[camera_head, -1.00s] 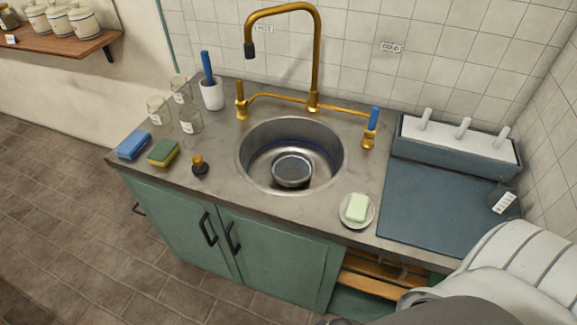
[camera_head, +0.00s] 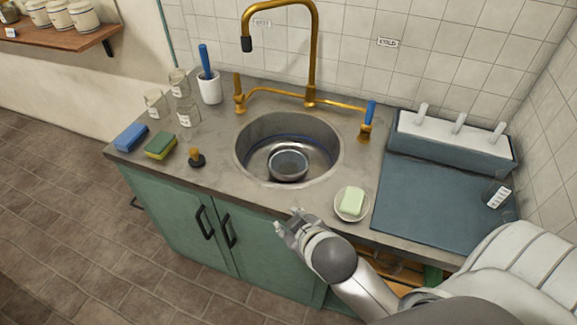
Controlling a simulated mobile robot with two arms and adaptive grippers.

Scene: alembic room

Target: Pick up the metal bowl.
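The metal bowl (camera_head: 288,165) sits at the bottom of the round steel sink (camera_head: 245,150), set into the grey counter. It is small, round and appears upright. My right gripper (camera_head: 287,222) is in front of the counter's front edge, below and nearer than the sink, apart from the bowl. Its fingers are small and seen from above, so I cannot tell how far they are parted. Nothing shows in its grasp. My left gripper is not in view.
A soap bar on a white dish (camera_head: 351,203) stands right of the sink near the edge. A dark stopper (camera_head: 196,158) and sponges (camera_head: 160,145) lie to the left, with glass jars (camera_head: 188,112) behind. The brass faucet (camera_head: 314,50) arches behind the sink.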

